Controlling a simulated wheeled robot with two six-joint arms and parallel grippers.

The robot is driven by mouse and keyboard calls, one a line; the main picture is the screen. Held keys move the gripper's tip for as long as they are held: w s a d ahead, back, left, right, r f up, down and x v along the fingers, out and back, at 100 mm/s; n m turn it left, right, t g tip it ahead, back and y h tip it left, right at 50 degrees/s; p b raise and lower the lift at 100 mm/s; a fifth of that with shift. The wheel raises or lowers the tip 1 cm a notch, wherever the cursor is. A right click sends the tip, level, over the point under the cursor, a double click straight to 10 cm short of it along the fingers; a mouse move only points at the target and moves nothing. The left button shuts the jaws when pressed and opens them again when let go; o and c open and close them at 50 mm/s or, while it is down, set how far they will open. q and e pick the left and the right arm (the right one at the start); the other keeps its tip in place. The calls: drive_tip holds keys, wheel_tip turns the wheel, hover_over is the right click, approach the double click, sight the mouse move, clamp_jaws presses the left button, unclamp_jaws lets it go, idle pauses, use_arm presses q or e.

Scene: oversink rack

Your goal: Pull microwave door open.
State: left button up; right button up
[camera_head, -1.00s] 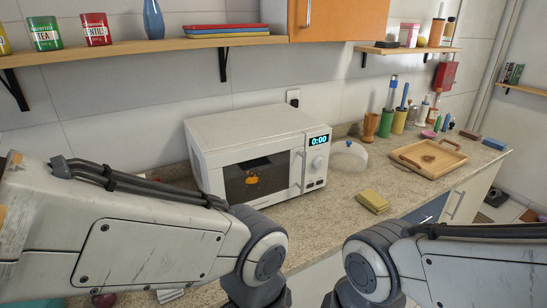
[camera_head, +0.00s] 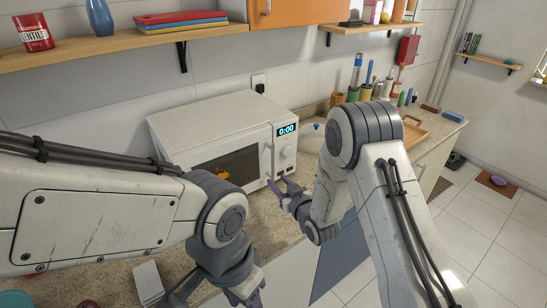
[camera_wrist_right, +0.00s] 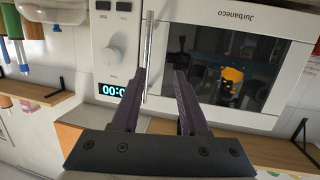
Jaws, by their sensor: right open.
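The white microwave (camera_head: 215,118) stands on the counter with its door (camera_head: 205,166) shut. An orange item shows through the dark window. The door's vertical metal handle (camera_head: 267,162) is at the right edge of the door, and it also shows in the right wrist view (camera_wrist_right: 149,45). My right gripper (camera_head: 280,184) is open in front of the door's lower right corner, near the handle. In the right wrist view its fingers (camera_wrist_right: 161,72) point at the microwave, with the handle lined up just inside the left fingertip; contact cannot be told. My left gripper (camera_head: 215,291) is low at the front edge, its jaws unclear.
A clock display (camera_head: 287,129) and knob are right of the handle. A wooden tray (camera_head: 412,132) and several utensil holders stand farther right on the counter. A wall shelf (camera_head: 110,46) runs above the microwave.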

sight(273, 164)
drive_tip(key=w+p, duration=0.1)
drive_tip(key=w, duration=0.1)
drive_tip(key=w+a+t+p, duration=0.1)
drive_tip(key=w, duration=0.2)
drive_tip(key=w+t+p, duration=0.1)
drive_tip(key=w, duration=0.2)
drive_tip(key=shift+w+a+y, duration=0.1)
drive_tip(key=shift+a+y, duration=0.1)
drive_tip(key=shift+y, duration=0.1)
drive_tip(key=shift+p+x, duration=0.4)
drive_tip(key=shift+x, duration=0.45)
clamp_jaws()
drive_tip(key=shift+w, duration=0.1)
idle(0.5)
